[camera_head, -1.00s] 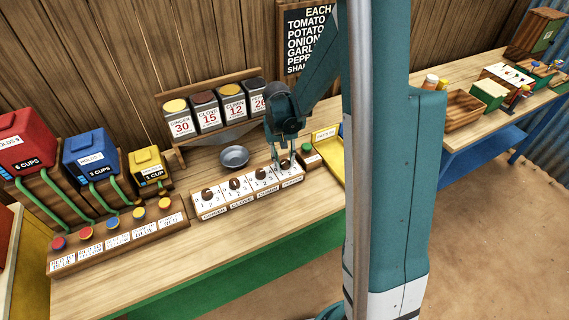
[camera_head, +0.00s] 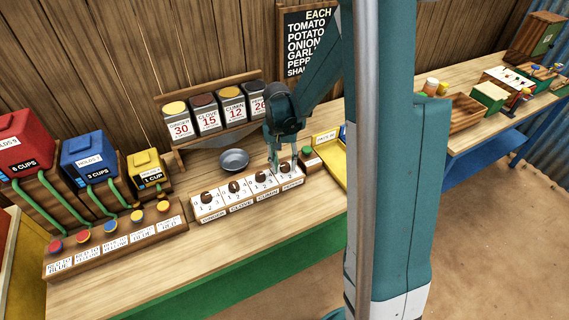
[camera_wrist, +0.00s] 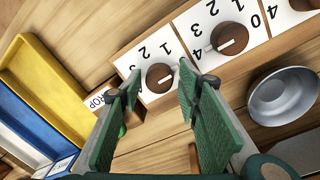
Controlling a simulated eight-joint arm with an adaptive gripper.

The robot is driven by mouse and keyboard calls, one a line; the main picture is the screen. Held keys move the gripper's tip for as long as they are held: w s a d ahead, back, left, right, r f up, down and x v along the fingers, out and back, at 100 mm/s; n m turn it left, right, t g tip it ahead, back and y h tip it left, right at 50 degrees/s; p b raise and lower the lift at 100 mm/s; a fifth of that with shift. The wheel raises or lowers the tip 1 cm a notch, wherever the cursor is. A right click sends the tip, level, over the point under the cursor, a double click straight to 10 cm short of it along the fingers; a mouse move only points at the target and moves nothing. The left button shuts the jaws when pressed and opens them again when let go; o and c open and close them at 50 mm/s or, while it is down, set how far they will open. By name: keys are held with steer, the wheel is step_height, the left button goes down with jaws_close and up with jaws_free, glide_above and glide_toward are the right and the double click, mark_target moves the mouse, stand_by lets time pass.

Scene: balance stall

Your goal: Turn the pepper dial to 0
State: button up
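The pepper dial (camera_head: 285,168) is a round brown knob on a white numbered card, rightmost in the row of dials in the head view. In the wrist view the knob (camera_wrist: 160,77) shows a white pointer mark angled to the right. The numbers 1 and 2 show beside it; the right part of its card is hidden by a finger, so I cannot tell its exact reading. My gripper (camera_head: 281,161) is over this dial, pointing down. In the wrist view the gripper's fingertips (camera_wrist: 159,72) are apart, one on each side of the knob. I cannot tell whether they touch it.
The cumin dial (camera_head: 262,177) stands beside the pepper dial, with more dials to its left. A green button (camera_head: 306,151) is close on the right, then a yellow tray (camera_wrist: 48,68). A metal bowl (camera_head: 234,159) sits behind the dials. Spice canisters (camera_head: 204,112) stand on a rack behind.

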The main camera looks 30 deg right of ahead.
mark_target(281, 167)
steer(key=shift+o, duration=0.3)
steer(key=shift+r, duration=0.15)
step_height(281, 167, up, 12)
steer(key=shift+w+a, duration=0.3)
steer(key=shift+a, duration=0.1)
stand_by(0.5)
steer(key=shift+s, duration=0.1)
stand_by(0.4)
steer(key=s+a+r+n+t, duration=0.35)
steer(key=s+a+r, duration=0.35)
steer(key=s+r, duration=0.25)
steer(key=s+a+n+t+b, duration=0.1)
steer(key=s+a+t, duration=0.1)
steer(key=s, duration=0.5)
steer(key=s+a+r+n+t, duration=0.1)
steer(key=s+a+n+t, duration=0.1)
steer(key=s+a, duration=0.2)
steer(key=shift+s+y+b, duration=0.35)
steer(key=shift+s+y, duration=0.05)
steer(key=shift+s, duration=0.95)
steer(key=shift+n, duration=0.25)
